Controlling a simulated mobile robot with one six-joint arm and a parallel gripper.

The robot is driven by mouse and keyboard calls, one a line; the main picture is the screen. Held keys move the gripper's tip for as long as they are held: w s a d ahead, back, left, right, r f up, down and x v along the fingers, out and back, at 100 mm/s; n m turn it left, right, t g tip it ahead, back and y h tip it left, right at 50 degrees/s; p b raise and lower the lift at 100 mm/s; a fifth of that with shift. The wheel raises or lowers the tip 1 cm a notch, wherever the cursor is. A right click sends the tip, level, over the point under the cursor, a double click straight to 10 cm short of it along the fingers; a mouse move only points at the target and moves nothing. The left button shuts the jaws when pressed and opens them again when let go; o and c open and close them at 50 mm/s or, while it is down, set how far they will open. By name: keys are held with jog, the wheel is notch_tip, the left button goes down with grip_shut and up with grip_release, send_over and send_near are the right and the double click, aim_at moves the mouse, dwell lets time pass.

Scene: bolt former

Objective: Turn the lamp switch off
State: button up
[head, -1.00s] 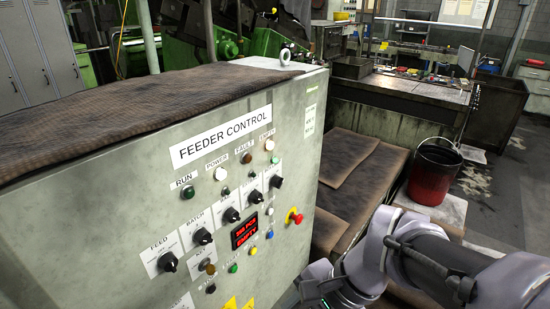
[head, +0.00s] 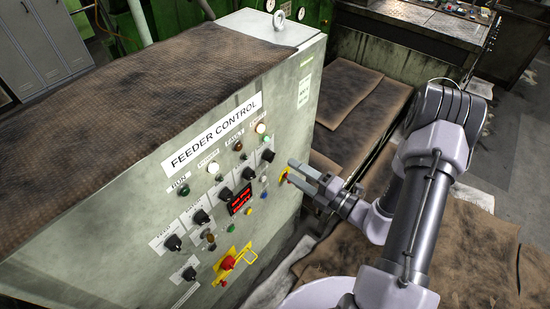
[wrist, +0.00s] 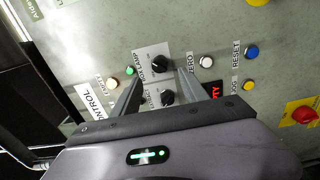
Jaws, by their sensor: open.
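The lamp switch (wrist: 161,63) is a black rotary knob on a white label plate that reads "LAMP" in part. In the head view it is the rightmost knob (head: 268,155) of the slanted row on the feeder control panel. My gripper (wrist: 160,76) is open and empty, its two fingers spread to either side of the knob's line in the wrist view. In the head view my gripper (head: 289,171) is close to the panel's right part, beside the emergency stop. Contact cannot be told. The knob's pointer direction is too small to read surely.
A second black knob (wrist: 167,97) shows between the fingers. White (wrist: 206,61), blue (wrist: 251,52) and yellow (wrist: 249,86) buttons lie right of them, with a red stop button (wrist: 305,115) farther right.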

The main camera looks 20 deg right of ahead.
aim_at(269, 156)
jog(key=x, duration=0.7)
jog(key=shift+w+a, duration=0.2)
grip_shut()
